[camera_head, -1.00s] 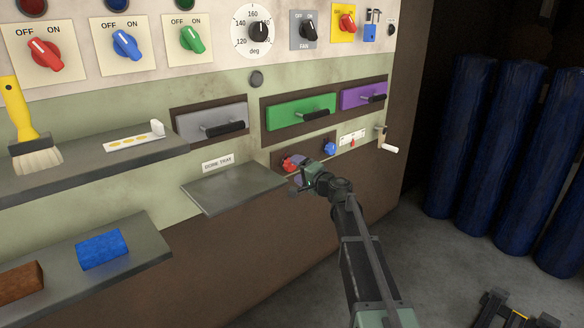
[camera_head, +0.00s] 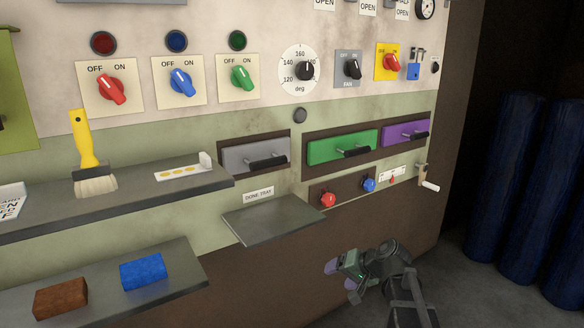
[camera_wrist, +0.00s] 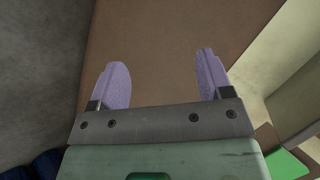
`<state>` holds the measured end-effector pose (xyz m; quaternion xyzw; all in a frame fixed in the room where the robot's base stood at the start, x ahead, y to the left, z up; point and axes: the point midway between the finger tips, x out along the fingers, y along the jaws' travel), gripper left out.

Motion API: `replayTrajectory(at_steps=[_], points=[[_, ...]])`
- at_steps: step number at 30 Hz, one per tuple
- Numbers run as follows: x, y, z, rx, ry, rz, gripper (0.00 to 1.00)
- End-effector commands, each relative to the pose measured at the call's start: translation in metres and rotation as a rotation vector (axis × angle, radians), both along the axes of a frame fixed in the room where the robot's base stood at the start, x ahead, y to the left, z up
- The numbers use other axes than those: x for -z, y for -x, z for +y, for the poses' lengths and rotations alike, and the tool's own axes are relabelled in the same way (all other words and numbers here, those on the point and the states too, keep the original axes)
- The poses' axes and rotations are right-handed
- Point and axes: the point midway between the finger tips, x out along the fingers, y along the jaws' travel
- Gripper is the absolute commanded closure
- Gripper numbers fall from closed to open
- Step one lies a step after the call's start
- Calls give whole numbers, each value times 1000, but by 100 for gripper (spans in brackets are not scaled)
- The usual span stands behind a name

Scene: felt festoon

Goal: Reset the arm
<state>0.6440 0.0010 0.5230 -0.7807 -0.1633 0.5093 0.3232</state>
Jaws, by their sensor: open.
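My gripper (camera_head: 341,275) is in the lower right of the head view, in front of the brown lower panel of the machine. It is below and to the right of the done tray (camera_head: 272,222), apart from it. In the wrist view my gripper (camera_wrist: 164,85) shows two purple finger pads spread wide. Nothing is between them, only the brown panel behind. The red valve knob (camera_head: 328,199) and the blue knob (camera_head: 369,185) are above my gripper, and it touches neither.
A grey shelf (camera_head: 130,201) holds a yellow brush (camera_head: 88,150). A lower shelf (camera_head: 180,282) holds a blue block (camera_head: 143,271) and a brown block (camera_head: 60,298). Grey, green (camera_head: 342,146) and purple drawers are above. A crank (camera_head: 428,182) sticks out at right. Blue rolls (camera_head: 512,180) stand far right.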

Motion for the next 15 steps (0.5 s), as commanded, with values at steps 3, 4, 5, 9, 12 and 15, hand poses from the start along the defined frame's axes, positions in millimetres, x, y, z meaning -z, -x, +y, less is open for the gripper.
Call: replayTrajectory(at_steps=[3, 4, 5, 9, 12, 15], points=[[5, 80, 0, -102, 273, 195, 27], [6, 98, -3, -119, 342, 241, 27], [5, 115, -6, -135, 407, 283, 27], [-25, 188, -16, -198, 696, 418, 27], [-64, 188, 1, -237, 714, 400, 27], [-103, 187, -1, -235, 711, 399, 27]])
